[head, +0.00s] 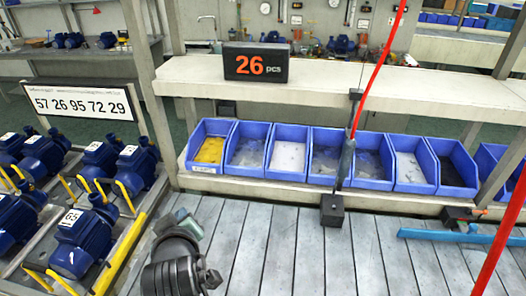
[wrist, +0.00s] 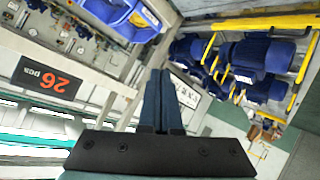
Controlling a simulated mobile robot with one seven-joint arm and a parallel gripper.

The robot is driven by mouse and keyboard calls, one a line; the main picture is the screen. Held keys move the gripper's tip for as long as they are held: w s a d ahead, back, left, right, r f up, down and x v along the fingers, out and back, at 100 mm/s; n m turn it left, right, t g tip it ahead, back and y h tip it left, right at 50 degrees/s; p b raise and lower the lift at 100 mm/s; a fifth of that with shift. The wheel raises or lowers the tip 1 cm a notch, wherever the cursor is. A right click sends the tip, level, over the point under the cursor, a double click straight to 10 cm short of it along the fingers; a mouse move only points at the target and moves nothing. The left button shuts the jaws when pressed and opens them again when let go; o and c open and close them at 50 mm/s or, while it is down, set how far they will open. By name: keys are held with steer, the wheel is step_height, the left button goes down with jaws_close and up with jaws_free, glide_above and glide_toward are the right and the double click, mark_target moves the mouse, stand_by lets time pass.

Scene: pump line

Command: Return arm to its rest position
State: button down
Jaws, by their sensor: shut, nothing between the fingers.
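My gripper (wrist: 160,75) is shut and empty in the wrist view, its two dark fingers together above a black mounting bar. In the head view my arm rises from the lower edge, left of centre, over the grey slatted floor. The gripper is hard to make out there, partly hidden behind the arm links. It is apart from the blue bins and the pumps.
Blue pumps (head: 85,240) on a rack with yellow bars stand at the left. Blue bins (head: 290,160) line a low shelf ahead, below a display reading 26 pcs (head: 256,63). A red pole (head: 378,70) and a blue bar (head: 460,237) are at the right. The slatted floor (head: 300,255) is mostly clear.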

steer(key=w+d+r+m+t, duration=0.15)
steer(key=d+r+t, duration=0.3)
steer(key=r, duration=0.85)
steer(key=d+r+m+t, duration=0.3)
steer(key=d+r+t, duration=0.15)
steer(key=r, duration=0.75)
steer(key=s+d+r+m+t+h, duration=0.1)
steer(key=s+d+r+t, duration=0.1)
steer(key=r, duration=0.5)
steer(key=s+d+r+m+t+h+b, duration=0.1)
steer(key=s+d+r+m+t+h, duration=0.1)
steer(key=s+d+r, duration=0.3)
steer(key=s+d+r+m+t+h, duration=0.1)
steer(key=s+d+r+m+t, duration=0.1)
steer(key=s+r, duration=0.5)
steer(key=shift+d+r+t+b, duration=0.35)
steer(key=shift+d+r+t, duration=0.25)
steer(key=shift+d+r, duration=0.25)
steer(key=shift+a, duration=0.1)
